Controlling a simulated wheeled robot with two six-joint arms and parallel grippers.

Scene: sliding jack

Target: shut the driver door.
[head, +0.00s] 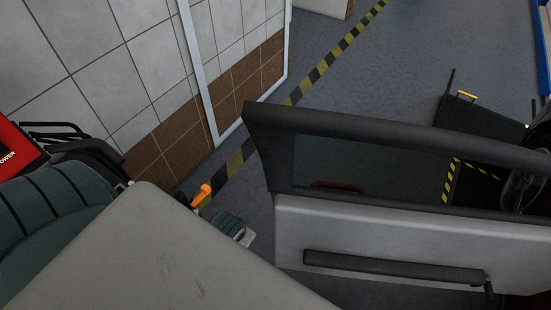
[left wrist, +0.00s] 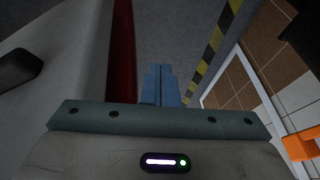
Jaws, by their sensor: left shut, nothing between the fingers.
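The driver door (head: 400,235) stands in the right half of the head view, its pale grey inner panel towards me, with a dark frame, a window and a long dark armrest. In the left wrist view its grey panel (left wrist: 65,60) fills the left side, and a red strip (left wrist: 122,50) runs along its edge. My left gripper (left wrist: 161,85) shows there with its blue-grey fingers shut and empty, just right of the red strip; I cannot tell whether they touch the door. My right gripper is not in view.
A tiled wall (head: 130,75) with a brown lower band stands at the left. A yellow-black floor stripe (head: 325,68) runs past it. A dark object with a yellow handle (head: 467,95) is behind the door. An orange object (head: 202,196) shows near my left arm.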

